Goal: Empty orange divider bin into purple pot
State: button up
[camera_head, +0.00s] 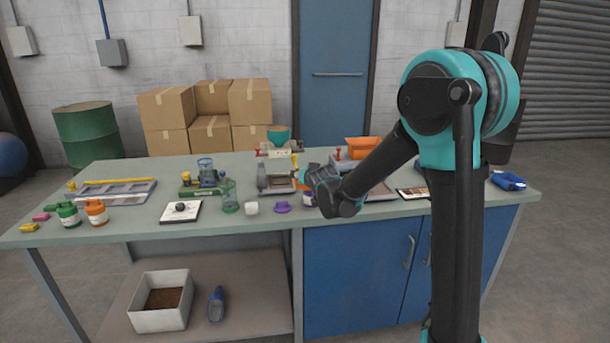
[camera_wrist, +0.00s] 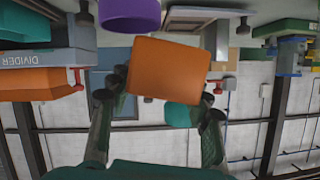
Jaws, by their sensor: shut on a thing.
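My gripper (camera_head: 318,186) is shut on the orange divider bin (camera_wrist: 168,70), held between its two fingers. In the head view only a sliver of this bin (camera_head: 301,182) shows beside my gripper. The wrist picture is upside down. It shows one plain outer face of the bin, slightly slanted; its opening and contents are hidden. The purple pot (camera_wrist: 130,14) is near the bin, cut off by the picture's top edge.
A grey rack marked DIVIDER (camera_wrist: 40,58) is close at the left in the wrist view. A glass jar (camera_head: 230,196) is further left. The front table strip is mostly clear.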

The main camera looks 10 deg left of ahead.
jog(key=shift+d+r+m+y, duration=0.1)
jog(key=shift+r+m+y, duration=0.1)
jog(key=shift+m+y, duration=0.75)
jog(key=m, duration=0.1)
jog(key=m+y, duration=0.1)
jog(key=shift+w+d+m, duration=0.15)
jog(key=shift+d+m, duration=0.05)
jog(key=shift+m, duration=0.15)
jog(key=m, duration=0.1)
jog(key=m+y, duration=0.1)
jog(key=d+m+y, duration=0.1)
jog(key=m, duration=0.1)
jog(key=shift+w+f+y, duration=0.15)
jog(key=shift+f+y, duration=0.1)
jog(key=m+t, duration=0.1)
jog(key=m, duration=0.3)
jog(key=d+m+t+y, duration=0.1)
jog(key=m+t, duration=0.1)
jog(key=m, duration=0.1)
jog(key=d+m+t, duration=0.1)
jog(key=m, duration=0.3)
jog(key=shift+w+d+m+t, duration=0.1)
jog(key=shift+w+m+t, duration=0.2)
